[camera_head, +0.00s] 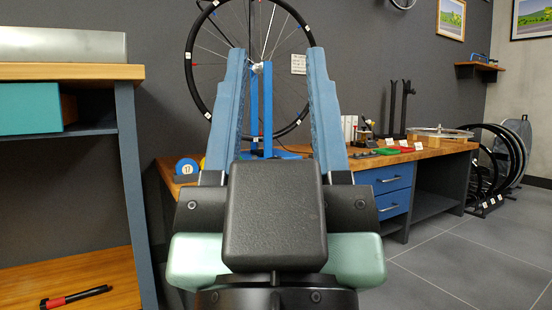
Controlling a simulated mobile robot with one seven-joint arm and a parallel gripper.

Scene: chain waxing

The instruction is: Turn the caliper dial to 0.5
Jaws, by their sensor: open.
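My gripper (276,54) fills the middle of the view. Its two blue fingers stand wide apart with nothing held between them. I cannot pick out the caliper dial or read any setting. Small items lie on the far wooden workbench (400,156), too small to identify, including a dark upright piece (365,131). The gripper body hides part of the bench's left end.
A spoked wheel (188,62) stands on a blue stand (267,120) behind my fingers. Another wheel (440,132) lies flat on the bench. Grey floor (460,265) is clear at right.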

